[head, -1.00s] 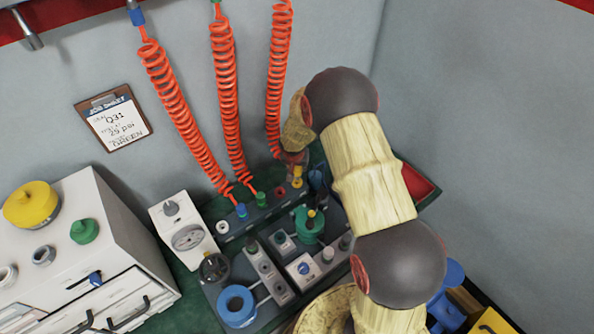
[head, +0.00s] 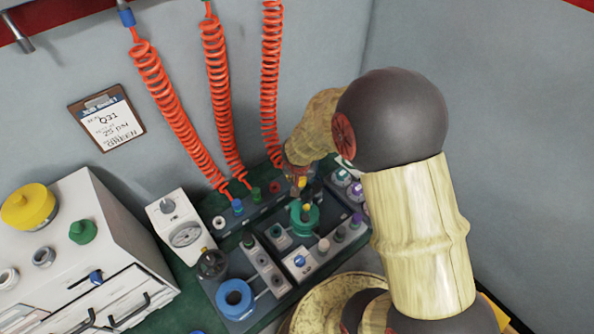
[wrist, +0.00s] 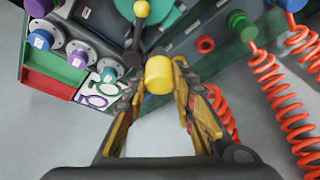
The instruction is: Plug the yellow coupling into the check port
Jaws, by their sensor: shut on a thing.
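The yellow coupling (wrist: 159,74) sits between the fingertips of my gripper (wrist: 161,82) in the wrist view, and the fingers are shut on it. In the head view my gripper (head: 299,180) is low over the back of the test bench, partly hidden by my arm. A green round fixture (head: 305,222) with a yellow-tipped lever stands just in front of it. That yellow tip (wrist: 141,8) also shows beyond the coupling in the wrist view. A red round fitting (wrist: 205,44) is on the grey rail beside the coupling. I cannot tell which opening is the check port.
Orange coiled hoses (head: 172,112) hang at the back; blue (head: 238,207) and green (head: 256,194) couplings stand on the rail. A gauge box (head: 183,232) is left. Purple and blue capped fittings (wrist: 78,58) and a red tray (wrist: 48,85) flank my gripper.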

